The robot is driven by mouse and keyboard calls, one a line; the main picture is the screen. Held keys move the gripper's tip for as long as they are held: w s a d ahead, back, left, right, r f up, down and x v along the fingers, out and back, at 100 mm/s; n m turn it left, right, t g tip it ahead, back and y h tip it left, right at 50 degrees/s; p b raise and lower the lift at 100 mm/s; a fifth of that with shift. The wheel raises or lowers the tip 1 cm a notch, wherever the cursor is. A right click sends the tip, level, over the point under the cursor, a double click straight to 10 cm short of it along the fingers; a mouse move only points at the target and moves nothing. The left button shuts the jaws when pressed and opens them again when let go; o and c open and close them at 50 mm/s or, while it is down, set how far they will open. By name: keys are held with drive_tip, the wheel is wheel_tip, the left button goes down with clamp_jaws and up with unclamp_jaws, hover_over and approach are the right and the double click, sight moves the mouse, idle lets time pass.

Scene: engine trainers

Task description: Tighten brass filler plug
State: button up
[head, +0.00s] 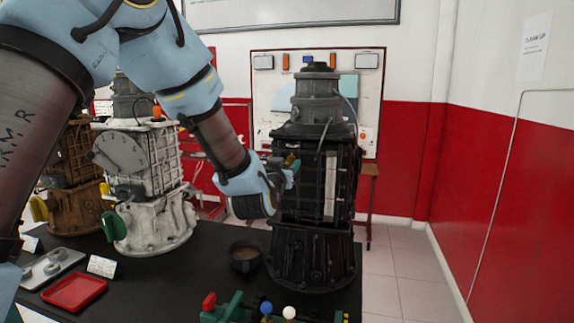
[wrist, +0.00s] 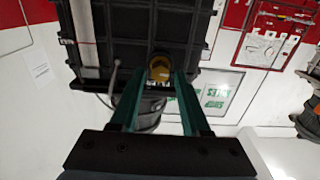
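The brass filler plug (wrist: 160,68) is a small round golden piece on the black engine trainer (wrist: 125,28), seen near the middle of the wrist view. My gripper (wrist: 160,76) has its two green fingers on either side of the plug, with the tips close to its edges. Whether the fingers press on it is too small to tell. In the head view the black trainer (head: 314,254) stands upright on the dark table, and my gripper (head: 291,163) reaches its left side from the left. The plug is mostly hidden there by the gripper.
A white trainer (head: 150,228) and a rusty brown trainer (head: 75,215) stand left on the dark table (head: 175,285). A dark cup (head: 245,258) sits near the black trainer's base. A red tray (head: 74,292) lies front left. Coloured knobs (head: 266,308) stand at the front edge.

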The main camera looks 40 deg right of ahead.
clamp_jaws()
drive_tip(key=shift+b, duration=0.35)
drive_tip(key=m+b, duration=0.1)
drive_tip(key=b, duration=0.1)
drive_tip(key=m+b, duration=0.2)
drive_tip(key=shift+s+f+m+b, duration=0.1)
drive_tip(key=shift+f+m+b, duration=0.2)
drive_tip(key=shift+b, duration=0.1)
drive_tip(key=m+b, duration=0.4)
drive_tip(key=shift+m, duration=0.3)
drive_tip(key=m+b, duration=0.3)
drive_tip(key=m, duration=0.1)
drive_tip(key=shift+d+r, duration=0.1)
drive_tip(key=m+b, duration=0.1)
drive_tip(key=m, duration=0.4)
drive_tip(key=shift+m, duration=0.4)
drive_tip(key=shift+o, duration=1.2)
unclamp_jaws()
drive_tip(key=shift+r, duration=0.1)
